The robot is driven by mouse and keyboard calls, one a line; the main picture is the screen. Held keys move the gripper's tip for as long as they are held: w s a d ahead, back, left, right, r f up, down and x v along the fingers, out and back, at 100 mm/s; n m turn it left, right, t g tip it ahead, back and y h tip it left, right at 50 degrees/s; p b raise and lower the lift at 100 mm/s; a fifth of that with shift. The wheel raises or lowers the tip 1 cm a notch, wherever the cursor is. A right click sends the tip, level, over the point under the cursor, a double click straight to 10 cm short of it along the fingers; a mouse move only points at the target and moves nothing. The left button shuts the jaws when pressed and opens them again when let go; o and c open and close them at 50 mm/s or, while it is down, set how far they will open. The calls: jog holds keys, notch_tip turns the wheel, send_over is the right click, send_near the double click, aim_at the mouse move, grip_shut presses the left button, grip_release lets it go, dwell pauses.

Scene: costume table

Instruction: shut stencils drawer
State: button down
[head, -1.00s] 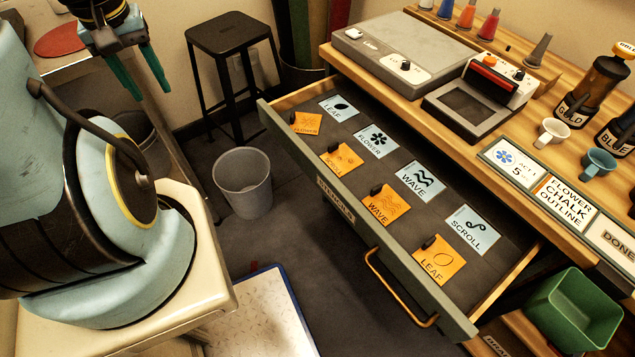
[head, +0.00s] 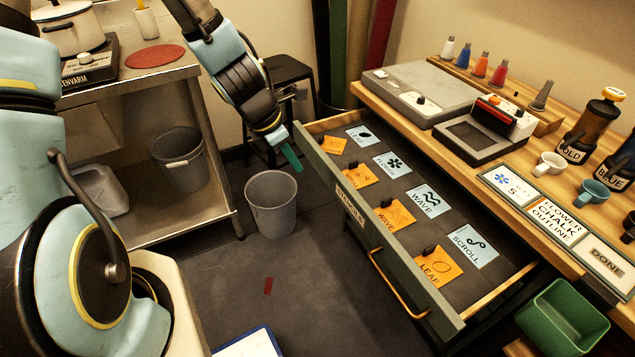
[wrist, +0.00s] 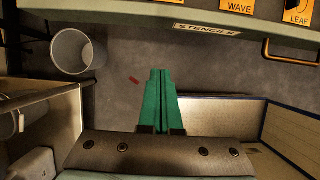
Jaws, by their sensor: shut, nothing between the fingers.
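The stencils drawer (head: 378,246) stands pulled far out of the wooden table, its grey-green front labelled STENCILS and fitted with a brass handle (head: 397,285). Blue and orange stencil cards lie inside it. The drawer front also shows along the top of the wrist view (wrist: 150,18), with the handle (wrist: 290,57) at the upper right. My gripper (head: 294,166) has green fingers and is near the drawer's far left corner, on the outer side of its front. In the wrist view the fingers (wrist: 161,75) are together and empty, apart from the drawer front.
A grey bin (head: 272,203) stands on the floor left of the drawer. A black stool (head: 285,75) is behind my arm. A metal shelf unit (head: 190,215) is at left. A green bin (head: 563,318) sits at the lower right. Floor before the drawer is mostly clear.

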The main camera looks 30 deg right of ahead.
send_near(325, 178)
jog(key=s+a+f, duration=0.3)
jog(key=f, duration=0.2)
jog(key=shift+s+d+f+p, duration=0.1)
jog(key=shift+d+p, duration=0.45)
jog(key=shift+d, duration=0.5)
jog(key=shift+s+d+p, duration=0.15)
jog(key=shift+d+p, duration=0.4)
jog(key=shift+d, duration=0.45)
jog(key=shift+d, duration=0.15)
